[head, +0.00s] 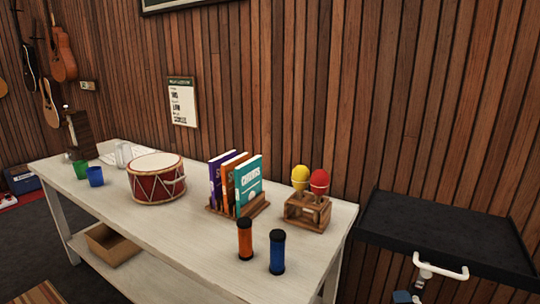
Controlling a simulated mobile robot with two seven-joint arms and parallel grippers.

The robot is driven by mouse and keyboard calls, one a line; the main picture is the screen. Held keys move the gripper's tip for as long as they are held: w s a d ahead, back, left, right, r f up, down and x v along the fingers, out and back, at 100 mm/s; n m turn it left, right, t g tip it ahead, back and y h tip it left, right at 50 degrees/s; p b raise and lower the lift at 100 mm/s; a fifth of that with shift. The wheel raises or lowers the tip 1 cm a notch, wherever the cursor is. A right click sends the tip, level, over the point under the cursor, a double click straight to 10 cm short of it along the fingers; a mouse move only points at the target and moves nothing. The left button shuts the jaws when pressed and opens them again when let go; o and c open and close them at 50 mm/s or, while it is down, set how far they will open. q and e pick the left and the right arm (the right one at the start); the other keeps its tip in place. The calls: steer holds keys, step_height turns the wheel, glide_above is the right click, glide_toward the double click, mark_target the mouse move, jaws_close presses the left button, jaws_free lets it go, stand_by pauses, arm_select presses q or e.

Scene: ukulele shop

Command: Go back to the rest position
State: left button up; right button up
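A white wooden table (130,215) stands ahead, running from the far left to the front right. A white curved bar (440,264) with grey fittings shows at the lower right, in front of a black-topped unit.
On the table are an orange shaker (245,240), a blue shaker (277,253), a wooden holder (306,213) with yellow and red maracas, upright books (246,185), a red drum (157,183) and cups (95,176). The black-topped unit (440,232) stands right. Dark floor (45,235) shows left.

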steer(key=s+a+f+m+g+y, duration=0.1)
steer(key=s+f+m, duration=0.1)
steer(key=s+m, duration=0.3)
steer(key=s+a+f+m+g+y+p, duration=0.1)
steer(key=s+m, duration=0.5)
steer(key=s, duration=0.8)
steer(key=s+a+f+m+g+y+p, duration=0.1)
steer(key=s+f+m, duration=0.4)
steer(key=s, duration=0.5)
steer(key=shift+s+a+f+m+g+y, duration=0.2)
steer(key=shift+a+m+g+y, duration=0.3)
steer(key=shift+a, duration=0.7)
